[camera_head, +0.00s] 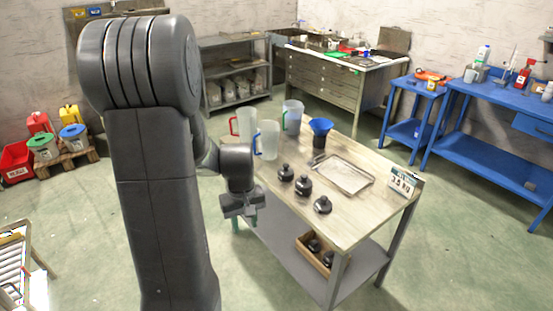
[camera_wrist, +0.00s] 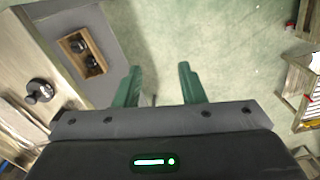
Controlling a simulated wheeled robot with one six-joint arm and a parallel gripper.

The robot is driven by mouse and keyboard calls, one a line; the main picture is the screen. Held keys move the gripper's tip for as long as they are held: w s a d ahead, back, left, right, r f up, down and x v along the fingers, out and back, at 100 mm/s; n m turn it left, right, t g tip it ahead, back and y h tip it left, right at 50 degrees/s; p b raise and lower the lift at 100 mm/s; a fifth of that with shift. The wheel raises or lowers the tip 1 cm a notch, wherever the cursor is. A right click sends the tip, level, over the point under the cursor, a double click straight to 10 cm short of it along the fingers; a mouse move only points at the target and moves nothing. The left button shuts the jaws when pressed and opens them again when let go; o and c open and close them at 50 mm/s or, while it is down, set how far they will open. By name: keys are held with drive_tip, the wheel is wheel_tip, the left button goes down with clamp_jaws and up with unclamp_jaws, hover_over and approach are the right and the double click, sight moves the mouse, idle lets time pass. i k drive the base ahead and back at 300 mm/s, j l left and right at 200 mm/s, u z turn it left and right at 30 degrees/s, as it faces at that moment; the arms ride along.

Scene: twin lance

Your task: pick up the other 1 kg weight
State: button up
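Several black knobbed weights are in view. Three stand on the wooden table top: one at the back left (camera_head: 286,173), a larger one in the middle (camera_head: 304,186), one at the front right (camera_head: 322,206). Two more sit in a wooden box (camera_head: 305,257) on the lower shelf, partly hidden by the table top. The wrist view shows this box (camera_wrist: 96,71) with both weights, and one table weight (camera_wrist: 39,91) at the left. I cannot read which are 1 kg. My gripper (camera_head: 241,217) is open and empty beside the table's left edge; its green fingers (camera_wrist: 160,88) are wide apart.
The table (camera_head: 345,225) also holds jugs, a blue funnel (camera_head: 320,127), a metal tray (camera_head: 345,175) and a small display sign (camera_head: 404,182). The table top overhangs the grey lower shelf (camera_head: 275,232). Open floor lies left and in front of the table. Blue benches stand at the right.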

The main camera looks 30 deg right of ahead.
sight(286, 174)
drive_tip(key=i+l+z, duration=0.15)
drive_tip(key=i+z, duration=0.25)
drive_tip(key=i, duration=0.2)
drive_tip(key=i+z, duration=0.4)
drive_tip(key=i, duration=0.15)
drive_tip(key=i+j+z, duration=0.4)
drive_tip(key=i, duration=0.15)
drive_tip(key=l, duration=0.1)
